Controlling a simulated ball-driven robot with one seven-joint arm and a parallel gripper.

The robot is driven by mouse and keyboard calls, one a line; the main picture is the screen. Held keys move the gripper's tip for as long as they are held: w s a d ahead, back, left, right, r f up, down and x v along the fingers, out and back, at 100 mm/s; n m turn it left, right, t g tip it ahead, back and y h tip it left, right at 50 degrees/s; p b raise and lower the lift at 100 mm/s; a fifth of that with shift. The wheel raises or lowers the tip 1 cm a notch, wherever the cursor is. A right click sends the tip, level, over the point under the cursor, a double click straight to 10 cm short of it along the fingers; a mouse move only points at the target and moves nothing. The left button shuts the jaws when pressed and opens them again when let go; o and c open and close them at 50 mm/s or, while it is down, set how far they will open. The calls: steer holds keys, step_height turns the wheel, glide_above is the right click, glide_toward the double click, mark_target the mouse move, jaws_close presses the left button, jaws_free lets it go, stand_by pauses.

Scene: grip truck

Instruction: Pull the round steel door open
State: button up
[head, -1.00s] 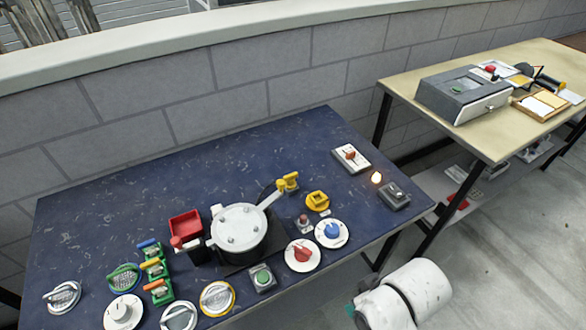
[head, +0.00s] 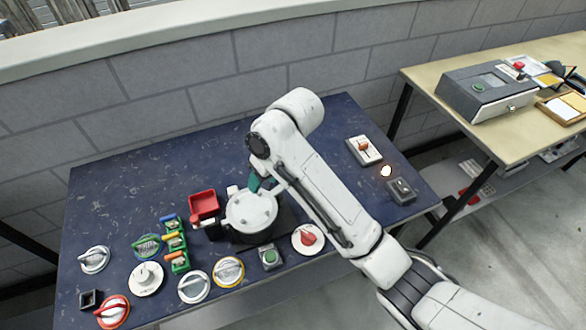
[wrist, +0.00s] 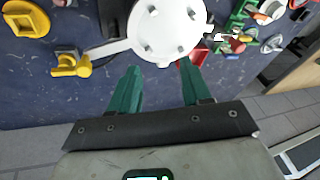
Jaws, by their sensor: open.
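The round steel door (head: 250,212) is a pale disc with several bolt heads, lying flat over a dark base on the blue table. In the wrist view the door (wrist: 170,35) is at the top, with a pale arm (wrist: 107,48) reaching left from its rim. My gripper (head: 257,183) is at the door's far side in the head view, its fingers partly hidden by my arm. In the wrist view my gripper (wrist: 160,67) is open and empty, green fingertips apart and just short of the door's edge. I cannot tell whether they touch it.
A red bin (head: 203,204) stands left of the door. Green blocks with coloured handles (head: 175,243), dials and a green button (head: 269,257) crowd the front. A yellow knob (wrist: 70,66) is left of my fingers. The table's back left is clear.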

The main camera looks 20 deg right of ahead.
steer(key=w+d+r+g+h, duration=0.25)
steer(key=w+d, duration=0.25)
steer(key=d, duration=0.4)
steer(key=shift+h, duration=0.45)
step_height(320, 180, down, 10)
steer(key=shift+f+p, duration=0.1)
steer(key=shift+p, duration=0.55)
steer(key=shift+c, duration=0.3)
jaws_close()
